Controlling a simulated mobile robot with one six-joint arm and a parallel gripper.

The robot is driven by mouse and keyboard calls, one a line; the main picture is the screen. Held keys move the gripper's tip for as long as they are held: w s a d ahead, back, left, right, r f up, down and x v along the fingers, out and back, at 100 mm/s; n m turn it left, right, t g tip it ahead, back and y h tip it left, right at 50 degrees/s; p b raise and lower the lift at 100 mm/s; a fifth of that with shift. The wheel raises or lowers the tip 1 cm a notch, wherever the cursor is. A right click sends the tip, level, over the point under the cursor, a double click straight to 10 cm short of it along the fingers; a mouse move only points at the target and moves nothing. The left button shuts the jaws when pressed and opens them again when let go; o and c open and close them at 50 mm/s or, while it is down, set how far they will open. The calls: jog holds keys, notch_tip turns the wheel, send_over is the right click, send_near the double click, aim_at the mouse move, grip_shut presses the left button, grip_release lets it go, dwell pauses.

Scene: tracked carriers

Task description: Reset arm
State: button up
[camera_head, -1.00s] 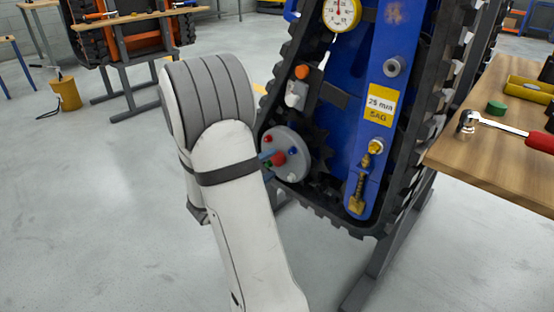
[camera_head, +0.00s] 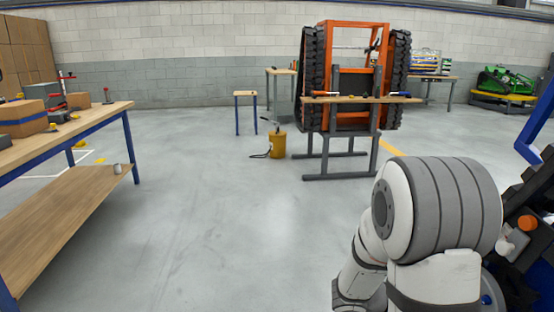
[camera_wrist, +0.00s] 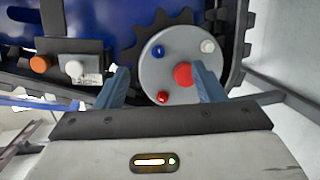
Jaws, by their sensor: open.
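My gripper (camera_wrist: 161,68) is open in the wrist view, its two blue-grey fingers apart with nothing between them. Beyond the fingertips is a round grey hub plate (camera_wrist: 154,84) with blue, white and red knobs on it. The larger red knob (camera_wrist: 183,75) shows near the right finger; I cannot tell the exact gap. In the head view my arm fills the lower right, and my gripper is hidden there.
The blue tracked carrier (camera_wrist: 75,25) is close to my gripper. An orange tracked carrier (camera_head: 338,26) stands farther back behind a narrow bench. A wooden workbench (camera_head: 60,137) is on the left. A yellow container (camera_head: 278,145) stands on the floor. Open floor lies in the middle.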

jog(key=s+a+r+m+g+y+p, duration=0.1)
jog(key=s+a+r+y+p, duration=0.15)
jog(key=r+p, duration=0.2)
jog(key=s+a+r+g+y+p, duration=0.1)
jog(key=s+r+y+p, duration=0.15)
jog(key=r, duration=0.35)
jog(key=s+a+r+n+t+y+p, duration=0.1)
jog(key=s+a+r+t+y+p, duration=0.1)
jog(key=a+r+y+p, duration=0.3)
jog(key=s+a+r+t+y+p, duration=0.2)
jog(key=a+r+t+y+p, duration=0.2)
jog(key=a+r+p, duration=1)
notch_tip(320, 180, up, 7)
jog(key=y+p, duration=0.2)
jog(key=p, duration=0.2)
jog(key=shift+n+p, duration=0.3)
jog(key=shift+n, duration=0.1)
